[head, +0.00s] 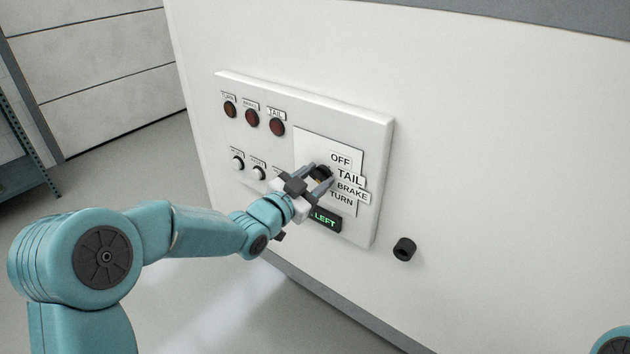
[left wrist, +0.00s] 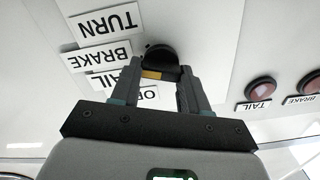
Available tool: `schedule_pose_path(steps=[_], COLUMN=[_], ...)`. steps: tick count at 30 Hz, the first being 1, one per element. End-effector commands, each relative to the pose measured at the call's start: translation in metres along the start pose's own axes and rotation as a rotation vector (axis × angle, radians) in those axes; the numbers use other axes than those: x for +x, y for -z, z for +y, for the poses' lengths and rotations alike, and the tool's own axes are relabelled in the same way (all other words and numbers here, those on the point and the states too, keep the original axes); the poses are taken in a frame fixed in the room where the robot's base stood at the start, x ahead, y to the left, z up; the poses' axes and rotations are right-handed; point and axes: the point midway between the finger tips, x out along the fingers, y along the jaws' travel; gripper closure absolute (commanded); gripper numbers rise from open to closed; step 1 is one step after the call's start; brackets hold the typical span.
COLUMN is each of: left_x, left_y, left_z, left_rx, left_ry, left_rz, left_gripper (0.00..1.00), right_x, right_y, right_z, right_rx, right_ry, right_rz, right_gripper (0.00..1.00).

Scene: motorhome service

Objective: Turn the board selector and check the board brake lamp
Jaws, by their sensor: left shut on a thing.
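The board (head: 383,150) is a white panel on a white wall. Its black selector knob (head: 321,171) sits beside the OFF, TAIL, BRAKE and TURN labels. My left gripper (head: 319,179) is shut on the knob. In the left wrist view the fingers (left wrist: 157,75) stand on either side of the dark knob (left wrist: 160,55). A yellow mark on it shows between them; I cannot tell which label it points at. The brake lamp (head: 252,118) is dark red and looks unlit; it also shows in the left wrist view (left wrist: 308,83). My right gripper is out of view.
The turn lamp (head: 230,109) and tail lamp (head: 277,127) flank the brake lamp and look dark. White-capped buttons (head: 238,163) sit below them. A display (head: 326,218) reads LEFT in green. A black round fitting (head: 404,249) protrudes from the wall at lower right.

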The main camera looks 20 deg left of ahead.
Motion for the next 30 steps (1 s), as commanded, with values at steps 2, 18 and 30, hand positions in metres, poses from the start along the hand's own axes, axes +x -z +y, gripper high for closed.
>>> schedule_pose_path(steps=[2, 18, 30], left_x=[0.0, -0.007, -0.103], left_y=[-0.001, -0.001, -0.002], left_z=[0.0, -0.001, -0.001], left_rx=[-0.001, -0.001, 0.0], left_ry=[-0.001, 0.001, 0.004], left_rz=[-0.002, 0.0, -0.002], left_gripper=[0.86, 0.3, 0.3], right_x=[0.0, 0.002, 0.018], right_y=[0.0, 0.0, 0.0], right_z=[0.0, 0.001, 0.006], right_rx=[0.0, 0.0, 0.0], right_ry=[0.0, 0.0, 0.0], right_rz=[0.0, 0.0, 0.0], right_gripper=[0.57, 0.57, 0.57])
